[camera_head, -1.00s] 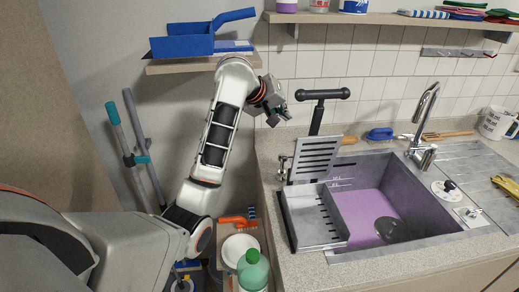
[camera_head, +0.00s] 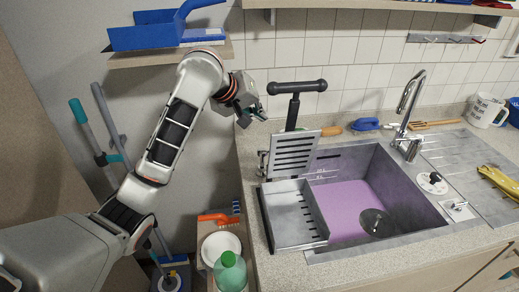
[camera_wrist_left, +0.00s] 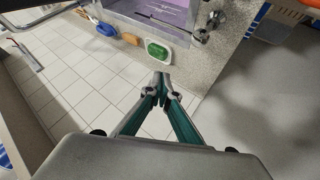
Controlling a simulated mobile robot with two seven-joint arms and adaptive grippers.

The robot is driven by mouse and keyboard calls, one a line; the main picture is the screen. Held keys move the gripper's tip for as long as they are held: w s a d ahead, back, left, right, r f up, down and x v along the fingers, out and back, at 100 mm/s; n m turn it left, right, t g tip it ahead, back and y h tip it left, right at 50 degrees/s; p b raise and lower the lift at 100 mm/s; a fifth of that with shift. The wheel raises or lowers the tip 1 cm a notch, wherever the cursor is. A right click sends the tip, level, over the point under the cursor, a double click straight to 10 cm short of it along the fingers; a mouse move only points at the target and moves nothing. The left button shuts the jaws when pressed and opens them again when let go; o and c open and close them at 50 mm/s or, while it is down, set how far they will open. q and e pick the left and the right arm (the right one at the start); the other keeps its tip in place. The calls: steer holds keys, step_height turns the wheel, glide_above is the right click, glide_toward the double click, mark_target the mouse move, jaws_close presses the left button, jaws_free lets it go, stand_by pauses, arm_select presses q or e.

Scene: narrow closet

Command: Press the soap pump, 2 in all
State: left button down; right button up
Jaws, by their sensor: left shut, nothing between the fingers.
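I cannot pick out the soap pump for certain. A black T-shaped top on a dark stem (camera_head: 297,86) stands behind the slotted metal rack at the sink's back left corner; its foot is hidden. A green item in a pale dish (camera_wrist_left: 157,50) shows on the counter in the left wrist view. My left gripper (camera_head: 258,112) is shut and empty, in the air left of the black T-shaped top. In the left wrist view its fingertips (camera_wrist_left: 161,88) meet just below the green item in the picture. I see no contact. My right gripper is not in view.
The slotted metal rack (camera_head: 294,152) stands over a metal tray (camera_head: 292,213) at the sink (camera_head: 345,205). A faucet (camera_head: 409,110) rises behind the sink. A blue brush (camera_head: 366,124) lies at the back. A shelf (camera_head: 165,56) is above my left arm. A green-capped bottle (camera_head: 230,268) stands below left.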

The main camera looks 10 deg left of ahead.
mark_target(263, 149)
arm_select(q)
steer(key=shift+f, duration=4.4)
steer(key=shift+f, duration=0.1)
steer(key=shift+f, duration=0.3)
steer(key=shift+f, duration=1.1)
steer(key=shift+r, duration=1.5)
steer(key=shift+r, duration=2.5)
